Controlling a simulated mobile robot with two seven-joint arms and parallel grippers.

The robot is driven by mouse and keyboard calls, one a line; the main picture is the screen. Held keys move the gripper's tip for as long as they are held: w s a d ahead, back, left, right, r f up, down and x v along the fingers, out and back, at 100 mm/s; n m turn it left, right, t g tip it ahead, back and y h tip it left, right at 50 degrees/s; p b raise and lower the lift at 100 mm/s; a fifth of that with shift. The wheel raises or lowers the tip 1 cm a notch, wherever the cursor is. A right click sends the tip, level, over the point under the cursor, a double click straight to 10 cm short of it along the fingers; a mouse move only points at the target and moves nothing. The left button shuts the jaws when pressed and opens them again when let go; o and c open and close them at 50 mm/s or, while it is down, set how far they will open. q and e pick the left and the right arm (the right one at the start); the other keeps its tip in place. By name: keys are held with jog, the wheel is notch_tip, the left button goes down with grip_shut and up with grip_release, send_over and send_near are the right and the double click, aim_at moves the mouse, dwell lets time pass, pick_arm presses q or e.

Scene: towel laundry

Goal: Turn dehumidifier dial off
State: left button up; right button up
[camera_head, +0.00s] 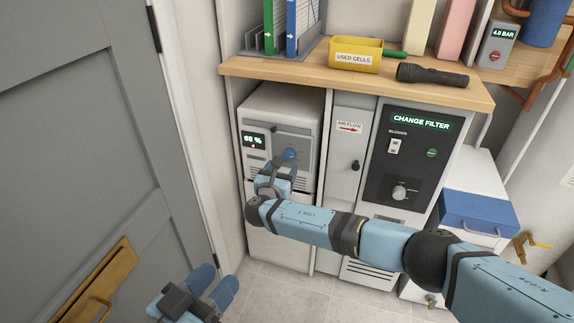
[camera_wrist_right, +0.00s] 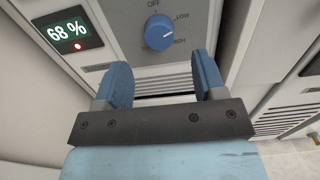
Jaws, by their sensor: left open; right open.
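The dehumidifier (camera_head: 284,108) is the white box under the wooden counter, with a "68 %" display (camera_wrist_right: 68,30). Its blue dial (camera_wrist_right: 159,32) sits on a grey panel with OFF above, LOW at the upper right and HIGH at the lower right. The dial's white mark appears to point right, on the LOW–HIGH side. The dial (camera_head: 290,154) is small in the head view. My right gripper (camera_wrist_right: 161,68) is open and empty, its blue fingers just below and either side of the dial, apart from it. My left gripper (camera_head: 208,285) is open and empty, low near the door.
A grey door (camera_head: 80,130) stands at the left. Right of the dehumidifier are an air-flow panel (camera_head: 347,150) and a black "CHANGE FILTER" panel (camera_head: 405,150) with another knob (camera_head: 400,191). The counter (camera_head: 340,81) holds a yellow bin (camera_head: 355,55) and a flashlight (camera_head: 432,75).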

aim_at(288, 157)
jog(key=b+x, duration=0.1)
jog(key=x, duration=0.3)
jog(key=shift+w+f+b, duration=0.15)
jog(key=shift+w+b, duration=0.05)
jog(key=shift+b, duration=0.2)
jog(key=shift+w+d, duration=0.25)
jog(key=shift+w, duration=0.35)
pick_arm(q)
notch_tip(288, 157, down, 3)
jog(key=shift+w+f+m+g, duration=0.1)
jog(key=shift+m+g, duration=0.3)
jog(key=shift+g, duration=0.2)
pick_arm(e)
jog(key=c, duration=0.9)
